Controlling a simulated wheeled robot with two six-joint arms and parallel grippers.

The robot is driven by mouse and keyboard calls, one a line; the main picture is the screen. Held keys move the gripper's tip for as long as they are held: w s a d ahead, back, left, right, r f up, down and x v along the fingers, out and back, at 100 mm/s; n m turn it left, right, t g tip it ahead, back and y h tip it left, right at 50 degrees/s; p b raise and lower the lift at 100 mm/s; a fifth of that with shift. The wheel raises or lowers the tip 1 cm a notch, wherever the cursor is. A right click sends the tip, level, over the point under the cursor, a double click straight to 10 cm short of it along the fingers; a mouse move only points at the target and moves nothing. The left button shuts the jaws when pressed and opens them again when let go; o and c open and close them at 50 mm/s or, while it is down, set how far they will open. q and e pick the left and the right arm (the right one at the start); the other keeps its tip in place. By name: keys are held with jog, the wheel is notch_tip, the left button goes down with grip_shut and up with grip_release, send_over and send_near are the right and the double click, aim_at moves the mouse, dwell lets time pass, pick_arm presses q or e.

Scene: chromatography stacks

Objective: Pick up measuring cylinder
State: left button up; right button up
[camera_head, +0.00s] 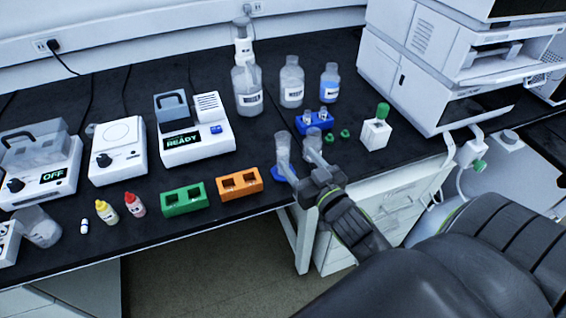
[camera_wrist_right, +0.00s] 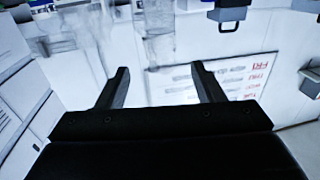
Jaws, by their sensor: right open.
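A clear measuring cylinder (camera_head: 283,152) stands near the bench's front edge, with a blue base low behind my gripper. A second clear upright piece (camera_head: 313,146) shows just to its right; I cannot tell what it is. My right gripper (camera_head: 303,178) is at the bench edge, close in front of both. In the right wrist view its two dark fingers (camera_wrist_right: 160,82) are wide apart with nothing gripped between them. Blurred clear shapes (camera_wrist_right: 155,35) show beyond the fingertips; I cannot tell whether they touch. My left gripper is not in view.
Green (camera_head: 184,200) and orange (camera_head: 239,184) blocks stand to the left along the front edge. A blue vial rack (camera_head: 314,123), bottles (camera_head: 291,82) and a white green-capped container (camera_head: 376,130) stand behind. Large white instruments (camera_head: 420,80) fill the back right.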

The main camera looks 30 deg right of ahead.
aim_at(280, 139)
jog(key=w, duration=0.4)
jog(key=shift+w+d, duration=0.15)
jog(key=shift+w, duration=0.15)
jog(key=shift+w+r+p, duration=0.1)
jog(key=shift+w+p, duration=0.3)
jog(key=shift+w, duration=0.15)
jog(key=w, duration=0.4)
jog(key=shift+w+d+p, duration=0.1)
jog(key=shift+w+p, duration=0.05)
jog(key=shift+p, duration=0.2)
grip_shut()
